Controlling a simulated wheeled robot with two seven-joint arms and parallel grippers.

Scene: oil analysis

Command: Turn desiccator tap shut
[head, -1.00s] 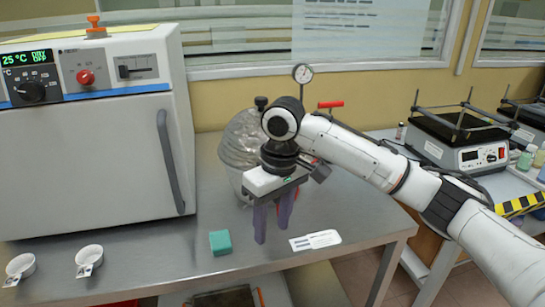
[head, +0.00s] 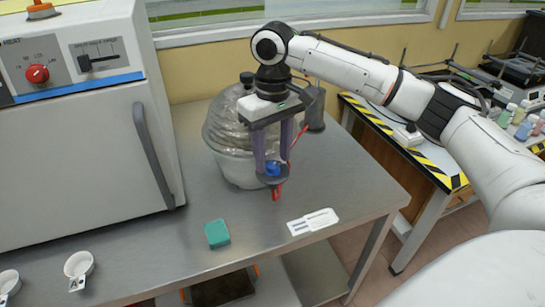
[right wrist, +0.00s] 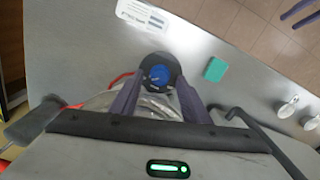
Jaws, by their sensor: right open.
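The desiccator (head: 228,138), a clear domed vessel with a dark top knob, stands on the steel bench beside the white oven. In front of it is a dark round fitting (head: 272,181) with a blue knob (head: 272,169) on top and a red part below; it looks like the tap. My right gripper (head: 273,160) points down over it, open, with its purple fingers on either side of the blue knob. The right wrist view shows the blue knob (right wrist: 158,75) between the fingertips. Contact cannot be told. My left gripper is not in view.
A green block (head: 217,234) and a white labelled card (head: 313,221) lie near the bench's front edge. White cups (head: 78,264) stand at lower left. A grey cylinder (head: 314,112) and red tubing are close right of the gripper. The oven (head: 85,135) fills the left.

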